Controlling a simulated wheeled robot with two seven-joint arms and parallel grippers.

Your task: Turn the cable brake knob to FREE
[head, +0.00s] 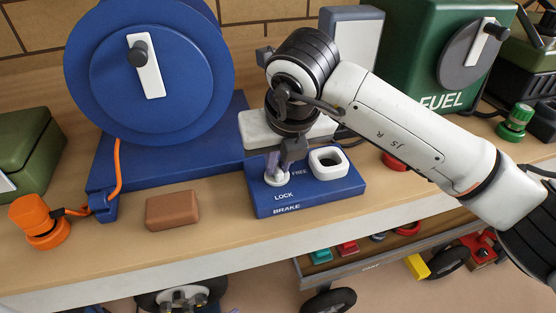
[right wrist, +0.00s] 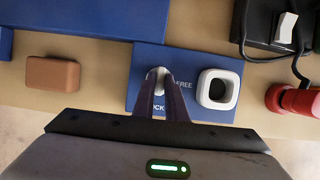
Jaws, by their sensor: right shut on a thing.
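The blue brake box (head: 345,188) sits near the front edge of the bench, with LOCK, FREE and BRAKE lettering on its top and front. Its knob (head: 277,181) has a pale round base and stands at the left of the box, near the LOCK and FREE words. My right gripper (head: 274,170) points down from above and is shut on the knob. In the right wrist view the knob (right wrist: 158,74) shows at the fingertips, partly hidden by them; its exact pointing direction is unclear. My left gripper is not in view.
A white square ring (head: 328,163) stands on the box, close right of the knob. A brown block (head: 172,210) lies to the left. A blue cable reel (head: 150,75) stands behind left, a green FUEL case (head: 425,50) behind right. An orange plug (head: 40,220) is far left.

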